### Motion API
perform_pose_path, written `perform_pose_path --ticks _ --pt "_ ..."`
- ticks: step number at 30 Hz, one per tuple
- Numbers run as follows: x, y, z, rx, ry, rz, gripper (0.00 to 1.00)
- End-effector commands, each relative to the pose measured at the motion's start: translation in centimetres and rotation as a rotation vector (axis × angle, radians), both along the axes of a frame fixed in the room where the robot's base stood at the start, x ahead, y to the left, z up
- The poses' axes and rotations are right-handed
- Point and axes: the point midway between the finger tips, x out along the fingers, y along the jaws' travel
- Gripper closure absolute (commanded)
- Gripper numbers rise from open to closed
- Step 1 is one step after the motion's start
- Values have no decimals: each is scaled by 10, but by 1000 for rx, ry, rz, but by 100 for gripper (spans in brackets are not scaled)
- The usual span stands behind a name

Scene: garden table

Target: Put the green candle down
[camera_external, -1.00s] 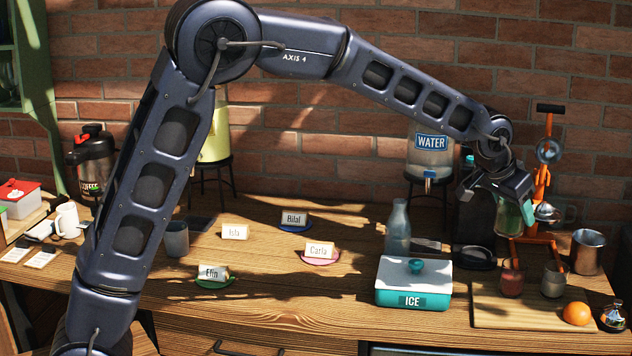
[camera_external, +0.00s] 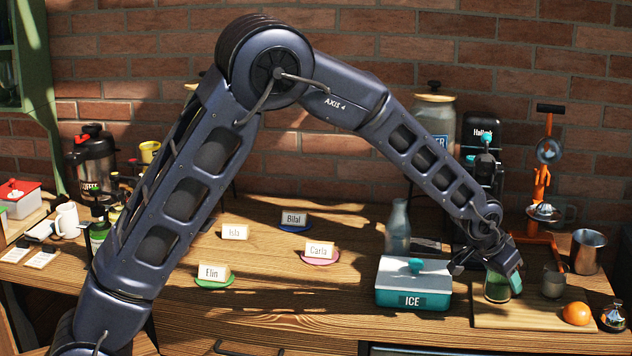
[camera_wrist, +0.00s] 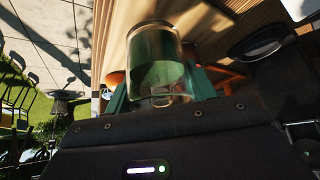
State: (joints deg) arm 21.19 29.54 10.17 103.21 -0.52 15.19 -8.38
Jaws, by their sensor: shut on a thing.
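My gripper (camera_external: 503,272) is shut on the green candle (camera_external: 497,288), a glass with green in it. The candle is upright, low over the left part of the wooden board (camera_external: 530,318); I cannot tell whether its base touches the board. In the wrist view the green candle (camera_wrist: 160,58) sits between the two teal fingers of my gripper (camera_wrist: 160,92), and the glass looks clear around its edges.
The white and teal ICE box (camera_external: 412,290) stands close left of my gripper. A grey cup (camera_external: 553,284), an orange (camera_external: 576,313), a metal cup (camera_external: 587,251) and an orange press (camera_external: 541,212) stand to the right. The board's front is clear.

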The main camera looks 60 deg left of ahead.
Motion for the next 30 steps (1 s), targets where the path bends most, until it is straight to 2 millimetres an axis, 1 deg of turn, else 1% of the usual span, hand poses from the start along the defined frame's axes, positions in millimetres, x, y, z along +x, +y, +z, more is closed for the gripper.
perform_pose_path --ticks 6,9,20,21,23,24,30 --pt "0 0 -29 0 3 0 81" --pt "0 0 -38 0 1 0 81" --pt "0 0 -41 0 0 0 81" --pt "0 0 -42 0 1 0 43" --pt "0 0 -41 0 1 0 31" --pt "0 0 -41 0 1 0 23" --pt "0 0 -41 0 1 0 23"
